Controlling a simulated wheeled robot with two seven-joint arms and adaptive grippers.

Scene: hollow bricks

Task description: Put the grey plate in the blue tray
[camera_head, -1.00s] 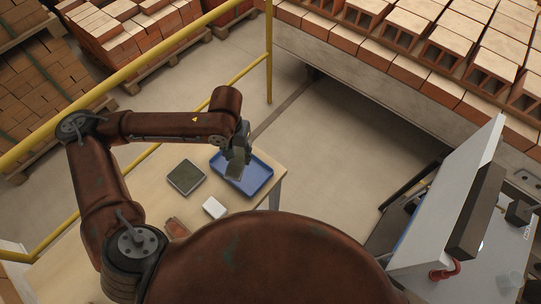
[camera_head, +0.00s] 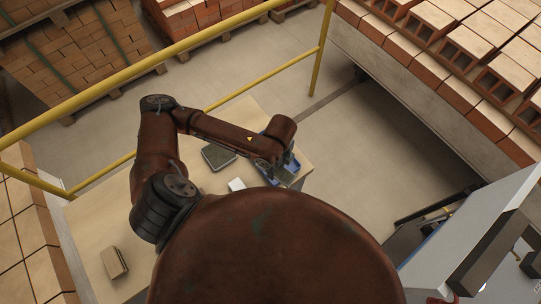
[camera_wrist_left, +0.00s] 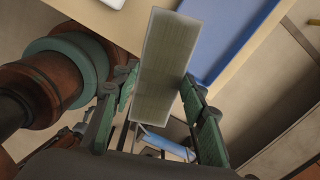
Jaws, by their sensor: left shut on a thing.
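The grey plate (camera_wrist_left: 168,45) is a thin, flat slab between the fingers of my left gripper (camera_wrist_left: 160,82) in the left wrist view. The fingers are shut on it, one on each side. The blue tray (camera_wrist_left: 228,35) lies on the table beyond and to the right of the plate there. In the head view the tray (camera_head: 294,166) is at the table's right end, partly hidden by my left arm. My left gripper (camera_head: 284,168) is over the tray, with the plate (camera_head: 285,177) held there; the gap between them is hard to tell. My right gripper is not in view.
A dark grey-green square item (camera_head: 218,157) and a small white item (camera_head: 236,185) lie on the table left of the tray. A brown block (camera_head: 113,262) is at the near left. A yellow rail (camera_head: 200,50) runs behind the table (camera_head: 120,215).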

